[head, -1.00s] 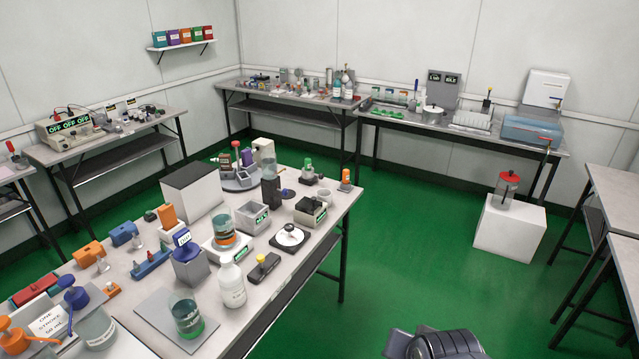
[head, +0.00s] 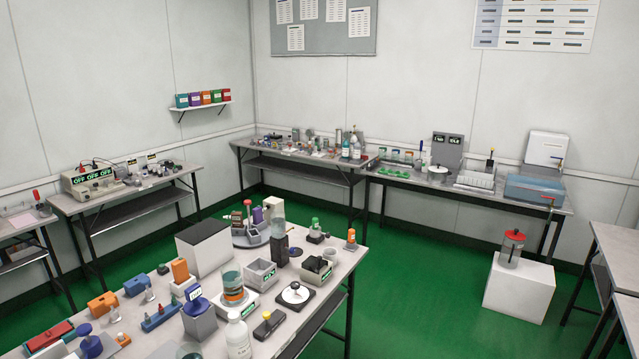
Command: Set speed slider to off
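I cannot pick out the speed slider for certain at this size. A small dark block with a yellow knob (head: 268,323) lies on the near table (head: 318,328), to the right of a white bottle (head: 237,337). A blue block with a small raised part (head: 161,315) lies further left on the same table. A black plate with a white disc (head: 295,294) sits close to the dark block. No label reading speed can be made out. My gripper is out of view.
The left bench holds a beige unit with green OFF displays (head: 92,182). Crowded benches line the back wall. Green floor (head: 420,300) is open right of the near table. Another table (head: 620,255) stands at right.

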